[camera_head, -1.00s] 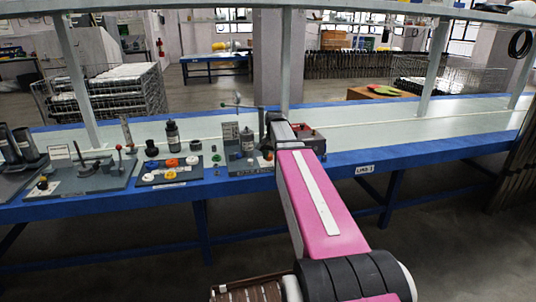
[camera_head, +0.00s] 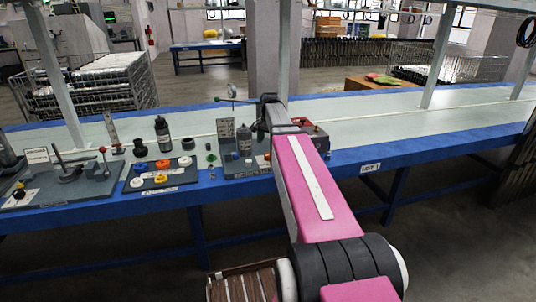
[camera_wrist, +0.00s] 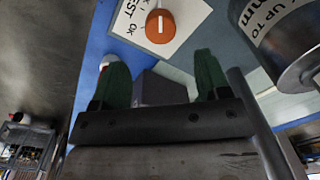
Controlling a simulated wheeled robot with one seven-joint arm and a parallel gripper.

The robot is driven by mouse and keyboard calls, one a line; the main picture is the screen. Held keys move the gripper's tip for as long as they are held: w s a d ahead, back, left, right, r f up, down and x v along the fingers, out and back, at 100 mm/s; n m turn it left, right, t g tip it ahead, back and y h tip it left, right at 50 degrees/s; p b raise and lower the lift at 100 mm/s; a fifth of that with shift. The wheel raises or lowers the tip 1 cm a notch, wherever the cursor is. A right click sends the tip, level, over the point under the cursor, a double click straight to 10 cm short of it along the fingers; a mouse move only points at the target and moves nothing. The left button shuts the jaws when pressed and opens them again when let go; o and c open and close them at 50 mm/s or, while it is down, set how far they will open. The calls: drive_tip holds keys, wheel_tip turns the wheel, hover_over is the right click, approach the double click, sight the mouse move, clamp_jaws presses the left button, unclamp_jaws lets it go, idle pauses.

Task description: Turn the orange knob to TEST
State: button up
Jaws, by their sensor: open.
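The orange knob (camera_wrist: 160,27) shows at the top of the wrist view, with a white pointer line on its face. It sits on a white label (camera_wrist: 183,15) with black lettering beside it; "EST" and "OK" are readable, partly cut off by the frame edge. My gripper (camera_wrist: 162,76) is open, its two green fingers apart with nothing held between them. The knob lies beyond the fingertips, between them sideways, and does not appear touched. In the head view my arm reaches over the bench to the fixture board, and hides part of it.
A grey cylinder (camera_wrist: 285,40) with printed text stands close to the right of the knob in the wrist view. A lever fixture (camera_head: 70,172) and a tray of coloured caps (camera_head: 150,182) lie left on the blue-edged bench (camera_head: 345,160). The bench's right side is clear.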

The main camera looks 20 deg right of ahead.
sight(268, 154)
wheel_tip(268, 154, down, 8)
drive_tip(key=shift+w+a+f, duration=0.1)
idle(0.4)
drive_tip(key=c, duration=0.9)
